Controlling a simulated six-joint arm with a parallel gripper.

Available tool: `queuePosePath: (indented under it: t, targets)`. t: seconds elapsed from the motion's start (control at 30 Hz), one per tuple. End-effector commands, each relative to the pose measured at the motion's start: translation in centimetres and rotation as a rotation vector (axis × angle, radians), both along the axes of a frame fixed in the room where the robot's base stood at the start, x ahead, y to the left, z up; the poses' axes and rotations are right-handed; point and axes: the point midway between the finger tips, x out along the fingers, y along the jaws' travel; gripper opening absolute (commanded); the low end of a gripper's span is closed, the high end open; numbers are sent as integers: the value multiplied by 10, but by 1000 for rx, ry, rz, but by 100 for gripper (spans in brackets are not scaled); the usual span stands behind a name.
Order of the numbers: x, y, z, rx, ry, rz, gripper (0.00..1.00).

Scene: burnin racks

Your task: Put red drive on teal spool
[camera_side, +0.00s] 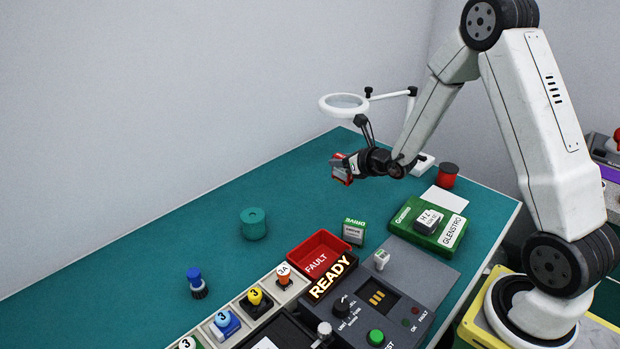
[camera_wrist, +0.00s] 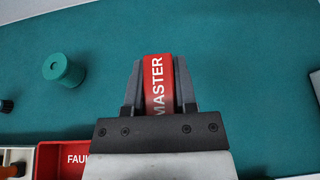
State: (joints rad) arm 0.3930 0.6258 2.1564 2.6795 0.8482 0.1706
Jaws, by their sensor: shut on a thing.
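The red drive (camera_wrist: 158,80), lettered "MASTER", is between the two fingers of my gripper (camera_wrist: 159,85) in the wrist view. My gripper is shut on it. In the side view my gripper (camera_side: 347,166) holds the red drive (camera_side: 340,172) above the back part of the teal mat. The teal spool (camera_side: 254,223) stands upright on the mat at the middle left, apart from my gripper. In the wrist view the teal spool (camera_wrist: 64,70) shows to the left of the drive, with a hole in its top. Nothing shows on the spool's top.
A red FAULT tray (camera_side: 318,254) and a green-and-white drive box (camera_side: 354,231) stand right of the spool. A ring magnifier (camera_side: 344,105) stands behind my gripper. A blue-topped piece (camera_side: 196,282) stands at the left. The mat between gripper and spool is clear.

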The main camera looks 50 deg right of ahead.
Motion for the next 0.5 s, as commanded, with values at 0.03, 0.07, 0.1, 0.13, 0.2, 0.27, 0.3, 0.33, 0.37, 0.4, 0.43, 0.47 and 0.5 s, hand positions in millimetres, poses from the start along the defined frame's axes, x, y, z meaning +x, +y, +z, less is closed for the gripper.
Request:
queuePosePath:
  t: [0.03,0.07,0.1,0.13,0.2,0.27,0.3,0.33,0.37,0.4,0.43,0.47,0.5]
  targets:
    - [0,0,0,-1,-1,1,0]
    - [0,1,1,0,-1,2,0]
    - [1,2,1,0,-1,7,0]
    - [1,3,2,-1,-2,11,0]
    - [2,7,5,-1,-3,25,0]
    - [3,13,8,-1,-3,46,0]
    - [3,18,11,-1,-3,63,0]
    - [4,22,13,-2,-3,80,0]
    - [5,27,16,-2,-4,97,0]
    - [5,34,19,-2,-5,123,0]
    - [6,40,22,-2,-5,144,0]
    - [6,46,25,-2,-5,167,0]
    - [6,55,30,-3,-5,199,0]
